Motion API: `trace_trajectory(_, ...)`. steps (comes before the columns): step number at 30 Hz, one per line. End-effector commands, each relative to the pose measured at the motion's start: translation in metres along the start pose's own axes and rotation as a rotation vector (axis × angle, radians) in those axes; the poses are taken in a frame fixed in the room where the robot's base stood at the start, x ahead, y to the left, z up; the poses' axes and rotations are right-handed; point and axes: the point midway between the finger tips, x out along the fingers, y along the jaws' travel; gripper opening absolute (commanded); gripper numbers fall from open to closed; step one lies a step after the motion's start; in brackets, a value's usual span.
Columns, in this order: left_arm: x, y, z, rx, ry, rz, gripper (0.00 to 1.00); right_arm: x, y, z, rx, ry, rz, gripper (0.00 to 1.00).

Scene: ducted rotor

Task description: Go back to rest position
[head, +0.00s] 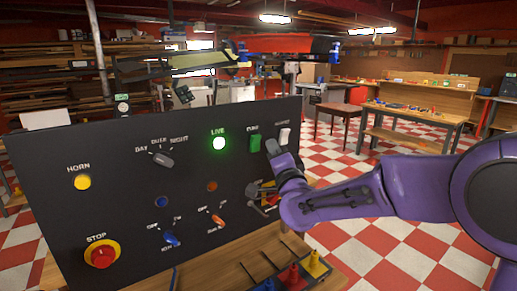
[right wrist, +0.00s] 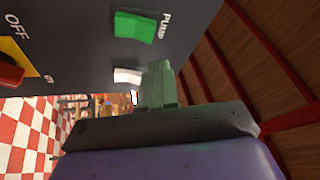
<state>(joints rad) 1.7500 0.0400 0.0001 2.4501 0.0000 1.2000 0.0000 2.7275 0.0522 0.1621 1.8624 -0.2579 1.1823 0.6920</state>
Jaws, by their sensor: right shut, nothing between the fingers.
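My right gripper (head: 272,148) is in front of the upper right part of the black control panel (head: 110,215). Its fingers are shut with nothing between them. In the right wrist view, the closed fingertips (right wrist: 157,72) are close beside the white rocker switch (right wrist: 128,76); I cannot tell whether they touch it. The green PUMP switch (right wrist: 134,27) is just past it. In the head view the white switch (head: 284,136) and the green switch (head: 254,143) stand side by side, and the green LIVE lamp (head: 219,143) is lit. My left gripper is not in view.
The panel stands on a wooden bench (head: 205,273) with blue, red and yellow pieces (head: 292,277) at its front right. A yellow and red lever plate (right wrist: 10,65) is on the panel. A checkered floor (head: 375,245) and a workbench (head: 415,112) lie beyond.

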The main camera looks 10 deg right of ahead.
Motion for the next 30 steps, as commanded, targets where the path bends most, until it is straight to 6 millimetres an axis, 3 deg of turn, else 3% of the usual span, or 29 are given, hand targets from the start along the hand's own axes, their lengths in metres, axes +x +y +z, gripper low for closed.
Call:
trace_trajectory(13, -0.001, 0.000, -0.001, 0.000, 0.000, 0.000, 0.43, -0.008, -0.005, -0.006, -0.004, 0.000, 0.000, 0.00)
trace_trajectory(16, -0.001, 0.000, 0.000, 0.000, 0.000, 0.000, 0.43, -0.010, -0.001, -0.006, -0.096, 0.005, 0.012, 0.00)
trace_trajectory(17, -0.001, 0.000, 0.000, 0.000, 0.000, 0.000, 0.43, -0.018, 0.011, -0.005, -0.156, 0.003, 0.045, 0.00)
trace_trajectory(23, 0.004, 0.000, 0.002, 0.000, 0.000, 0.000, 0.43, -0.103, 0.162, 0.025, -0.418, -0.114, 0.383, 0.00)
trace_trajectory(26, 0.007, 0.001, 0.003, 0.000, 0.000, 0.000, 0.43, -0.162, 0.232, 0.040, -0.505, -0.205, 0.550, 0.00)
trace_trajectory(30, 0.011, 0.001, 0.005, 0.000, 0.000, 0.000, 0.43, -0.260, 0.315, 0.056, -0.604, -0.355, 0.778, 0.00)
